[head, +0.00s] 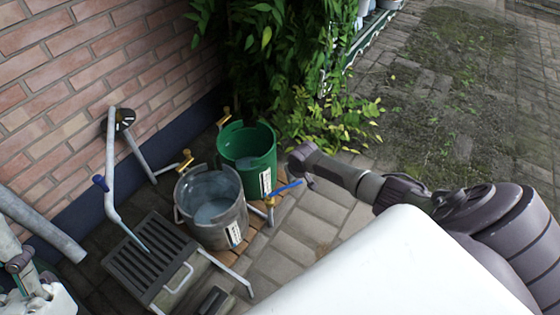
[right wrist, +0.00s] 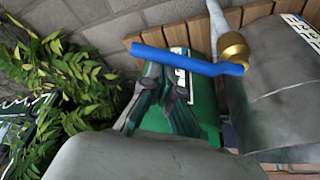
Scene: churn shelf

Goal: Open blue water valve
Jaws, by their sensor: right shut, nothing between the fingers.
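The blue valve handle (head: 288,187) is a thin bar beside the brass valve (head: 269,201) at the right side of the grey metal bucket (head: 222,222). In the right wrist view, the blue handle (right wrist: 188,60) runs across the upper middle, with its right end at the round brass body (right wrist: 234,48). My right gripper (head: 306,178) is just above and beyond the handle's free end in the head view. Its dark fingers (right wrist: 168,98) are shut and empty, below the handle in the wrist picture; I cannot tell whether they touch it.
A green bucket (head: 246,148) stands behind the metal one, both on wooden slats. Brass taps (head: 186,158) sit by the brick wall (head: 80,70). A slatted metal box (head: 150,255) stands at front left. Leafy plants (head: 300,90) grow behind. Paving at right is open.

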